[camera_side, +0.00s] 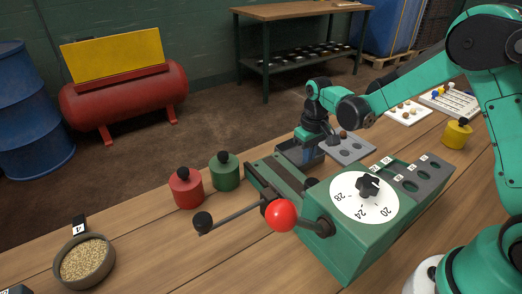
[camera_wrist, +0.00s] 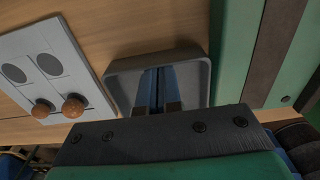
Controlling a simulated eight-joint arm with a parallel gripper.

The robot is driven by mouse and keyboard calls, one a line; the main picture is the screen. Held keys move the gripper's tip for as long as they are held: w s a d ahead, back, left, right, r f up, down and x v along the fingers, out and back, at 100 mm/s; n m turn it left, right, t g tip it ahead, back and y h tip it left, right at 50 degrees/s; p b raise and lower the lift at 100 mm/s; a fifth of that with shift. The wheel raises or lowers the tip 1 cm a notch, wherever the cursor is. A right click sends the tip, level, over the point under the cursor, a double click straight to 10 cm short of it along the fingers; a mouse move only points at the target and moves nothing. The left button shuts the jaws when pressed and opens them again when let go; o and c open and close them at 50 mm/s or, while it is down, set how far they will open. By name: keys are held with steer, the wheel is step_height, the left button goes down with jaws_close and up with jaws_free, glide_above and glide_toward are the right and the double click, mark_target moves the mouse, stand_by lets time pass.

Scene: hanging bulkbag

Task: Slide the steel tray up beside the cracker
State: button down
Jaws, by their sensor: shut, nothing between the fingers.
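The steel tray (camera_side: 291,153) is a grey, shallow, open box on the bench, just behind the green cracker (camera_side: 345,243). In the wrist view the tray (camera_wrist: 122,88) looks empty apart from my fingers. My gripper (camera_side: 305,152) points down over it. In the wrist view my gripper (camera_wrist: 159,73) is shut, its blue fingers together inside the tray walls, with nothing between them. The cracker's green body (camera_wrist: 235,50) is just right of the tray there, with a narrow gap. My gripper hides the tray's near part; whether the fingertips touch it I cannot tell.
A grey board (camera_side: 352,150) with round recesses and brown balls lies right of the tray; it also shows in the wrist view (camera_wrist: 30,50). The cracker's red-knobbed lever (camera_side: 281,215) sticks out in front. Red (camera_side: 186,188) and green (camera_side: 225,172) jars stand left.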

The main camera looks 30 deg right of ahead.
steer(key=s, duration=0.5)
steer(key=shift+w, duration=0.1)
steer(key=w, duration=0.4)
step_height(320, 180, up, 10)
glide_toward(295, 154)
steer(key=w+r, duration=0.3)
steer(key=w, duration=0.1)
step_height(295, 154, down, 10)
steer(key=shift+s, duration=2.05)
